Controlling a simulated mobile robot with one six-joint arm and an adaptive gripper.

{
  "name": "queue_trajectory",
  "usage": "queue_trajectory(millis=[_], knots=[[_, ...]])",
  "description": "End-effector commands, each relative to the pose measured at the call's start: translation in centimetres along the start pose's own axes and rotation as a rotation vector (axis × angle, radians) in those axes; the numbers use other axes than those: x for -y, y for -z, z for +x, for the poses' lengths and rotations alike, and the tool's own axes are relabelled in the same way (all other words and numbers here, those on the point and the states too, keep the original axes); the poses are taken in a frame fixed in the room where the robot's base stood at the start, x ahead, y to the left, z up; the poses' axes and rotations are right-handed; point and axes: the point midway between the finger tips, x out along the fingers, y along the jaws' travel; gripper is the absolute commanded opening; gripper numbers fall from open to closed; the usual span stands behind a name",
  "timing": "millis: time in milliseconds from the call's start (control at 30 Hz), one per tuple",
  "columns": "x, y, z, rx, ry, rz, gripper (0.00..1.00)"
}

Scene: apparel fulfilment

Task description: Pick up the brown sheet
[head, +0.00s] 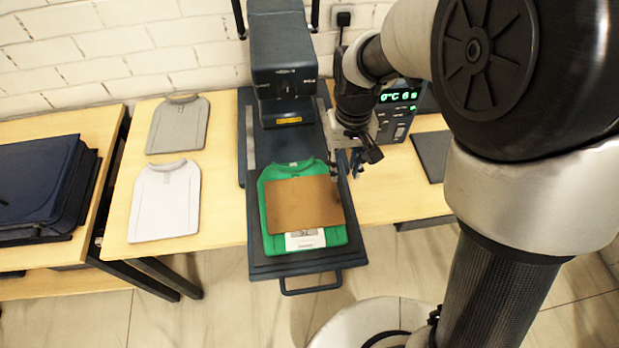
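The brown sheet (300,203) lies flat on a green shirt (272,241), covering its middle. The shirt's collar, sides and hem show around the sheet, and a white printed label (304,240) shows below its lower edge. The shirt lies on the dark pull-out tray (262,268) of a heat press. My gripper (346,172) hangs beside the upper right corner of the sheet. It appears apart from the sheet, but its height above the tray is unclear. Its fingers are small and partly hidden, so their opening cannot be told.
The press head (283,60) stands behind the tray. A control box (397,110) with a green display is behind my arm. Grey (178,124) and white (165,202) shirts lie left on the wooden table (222,160). Dark folded garments (40,180) are stacked at far left.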

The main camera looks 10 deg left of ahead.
Motion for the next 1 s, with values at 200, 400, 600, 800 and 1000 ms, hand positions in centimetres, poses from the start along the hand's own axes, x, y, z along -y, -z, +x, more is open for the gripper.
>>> queue_trajectory(millis=[200, 400, 600, 800, 1000], knots=[[0.0, -0.1, 5.3, 0.004, 0.0, 0.001, 0.29], [0.0, 0.0, 8.0, 0.0, 0.0, 0.001, 0.29], [0.0, 0.1, 8.8, -0.001, 0.0, 0.001, 0.29], [0.1, 0.3, 11.6, 0.002, 0.0, 0.001, 0.29], [0.2, 0.4, 13.7, -0.001, 0.0, 0.001, 0.29]])
